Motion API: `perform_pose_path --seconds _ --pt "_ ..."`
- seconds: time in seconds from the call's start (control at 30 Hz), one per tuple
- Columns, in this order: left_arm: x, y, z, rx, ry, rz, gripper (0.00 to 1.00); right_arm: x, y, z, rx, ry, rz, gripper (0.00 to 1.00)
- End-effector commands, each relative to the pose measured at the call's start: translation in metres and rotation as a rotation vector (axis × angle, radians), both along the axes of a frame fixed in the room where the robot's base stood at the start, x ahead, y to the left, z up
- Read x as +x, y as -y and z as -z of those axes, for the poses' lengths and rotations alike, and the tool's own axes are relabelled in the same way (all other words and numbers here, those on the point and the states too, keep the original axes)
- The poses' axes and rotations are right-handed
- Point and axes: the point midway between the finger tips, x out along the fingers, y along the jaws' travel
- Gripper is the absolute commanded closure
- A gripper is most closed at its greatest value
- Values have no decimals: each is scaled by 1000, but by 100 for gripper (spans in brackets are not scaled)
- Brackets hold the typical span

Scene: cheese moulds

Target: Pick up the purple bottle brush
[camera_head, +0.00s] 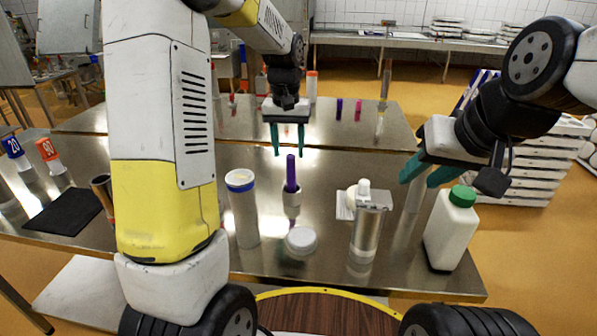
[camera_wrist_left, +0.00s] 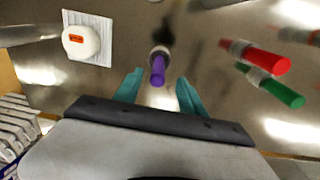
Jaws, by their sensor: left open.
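In the left wrist view the purple brush (camera_wrist_left: 157,70) points toward the camera, between and a little beyond the fingertips. My left gripper (camera_head: 289,150) is open and empty, pointing down, with its teal fingers above the brush and apart from it. It also shows in the left wrist view (camera_wrist_left: 159,79). My right gripper (camera_head: 424,180) is open and empty above the right side of the table, near a white bottle.
The white bottle (camera_head: 451,230) has a green cap. Red (camera_wrist_left: 262,60) and green (camera_wrist_left: 280,92) tubes show in the wrist view.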

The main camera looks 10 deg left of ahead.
Motion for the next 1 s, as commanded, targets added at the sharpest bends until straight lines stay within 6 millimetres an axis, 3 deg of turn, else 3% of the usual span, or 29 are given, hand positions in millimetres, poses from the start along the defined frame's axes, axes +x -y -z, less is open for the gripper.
perform_pose_path --seconds 0.2,0.73,1.0 --pt "17 5 27 22 -44 -4 52 0 0 0 0 0 0 64" --pt "12 4 94 24 -48 -3 52 0 0 0 0 0 0 64" --pt "13 4 103 23 -44 -4 52 0 0 0 0 0 0 64"
